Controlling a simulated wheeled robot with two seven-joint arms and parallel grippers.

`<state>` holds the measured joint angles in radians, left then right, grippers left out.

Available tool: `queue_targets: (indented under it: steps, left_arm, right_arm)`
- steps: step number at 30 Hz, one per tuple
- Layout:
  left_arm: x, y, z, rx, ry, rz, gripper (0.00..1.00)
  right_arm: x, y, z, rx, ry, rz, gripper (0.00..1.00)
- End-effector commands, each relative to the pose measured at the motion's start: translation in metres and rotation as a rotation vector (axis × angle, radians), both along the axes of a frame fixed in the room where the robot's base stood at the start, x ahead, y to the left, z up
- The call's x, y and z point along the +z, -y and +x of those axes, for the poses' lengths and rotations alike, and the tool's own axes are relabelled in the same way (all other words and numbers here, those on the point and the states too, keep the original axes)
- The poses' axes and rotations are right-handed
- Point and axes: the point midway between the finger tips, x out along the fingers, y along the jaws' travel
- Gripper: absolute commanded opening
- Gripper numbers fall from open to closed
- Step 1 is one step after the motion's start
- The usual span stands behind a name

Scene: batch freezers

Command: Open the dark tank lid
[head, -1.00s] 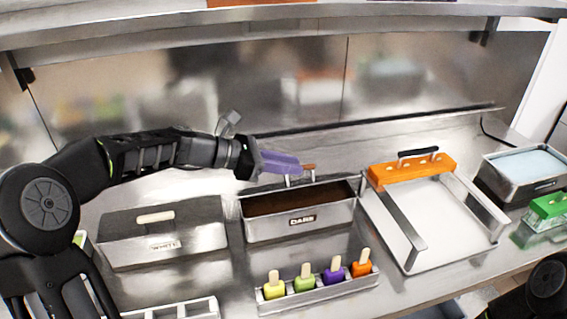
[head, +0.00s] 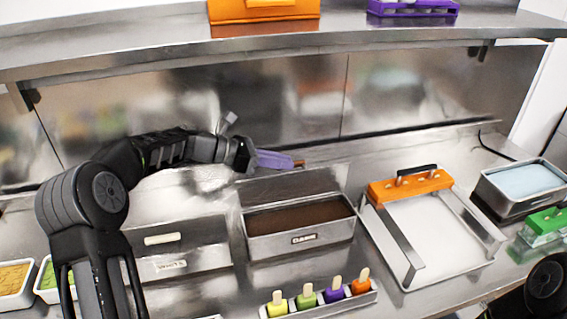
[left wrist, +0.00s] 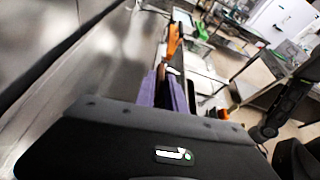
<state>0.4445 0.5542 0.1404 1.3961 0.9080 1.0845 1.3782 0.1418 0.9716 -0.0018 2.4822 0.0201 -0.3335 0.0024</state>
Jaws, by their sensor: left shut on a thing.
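The dark tank (head: 302,237) is a steel bin with a "DARK" label and dark brown contents showing. Its steel lid (head: 285,188) is raised and leans up along the tank's back edge. My left gripper (head: 277,160), with purple fingers, is at the top of the raised lid and shut on the lid's wooden handle (head: 299,163), whose tip shows past the fingers. The purple fingers also show in the left wrist view (left wrist: 171,95), where the lid is mostly hidden. My right gripper is out of view; only part of the arm shows.
The white tank (head: 172,262), with its lid down, stands left of the dark tank. A steel tray with an orange holder (head: 410,187) is to the right. A rack of several coloured pops (head: 320,294) is in front. A shelf (head: 290,47) hangs above.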

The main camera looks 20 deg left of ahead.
Motion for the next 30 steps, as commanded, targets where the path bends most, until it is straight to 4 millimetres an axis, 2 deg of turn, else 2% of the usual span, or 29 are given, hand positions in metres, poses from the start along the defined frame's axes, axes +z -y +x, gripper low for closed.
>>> queue_targets:
  steps: [1, 19, 20, 27, 30]
  left_arm:
    - [-0.017, -0.003, -0.003, -0.004, -0.026, 0.010, 0.00]
    - [-0.020, -0.006, 0.001, -0.007, -0.026, 0.009, 0.00]
    - [-0.020, -0.006, 0.001, -0.007, -0.026, 0.009, 0.15]
    - [-0.019, -0.007, 0.000, -0.006, -0.025, 0.009, 0.34]
    - [-0.017, -0.013, -0.003, -0.005, -0.024, 0.008, 0.36]
  right_arm:
    - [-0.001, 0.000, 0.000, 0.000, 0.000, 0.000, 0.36]
    - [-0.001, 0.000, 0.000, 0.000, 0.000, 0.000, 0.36]
    - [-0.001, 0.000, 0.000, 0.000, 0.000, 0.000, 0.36]
    - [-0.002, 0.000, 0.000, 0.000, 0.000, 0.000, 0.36]
    - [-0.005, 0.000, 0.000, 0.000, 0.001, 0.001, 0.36]
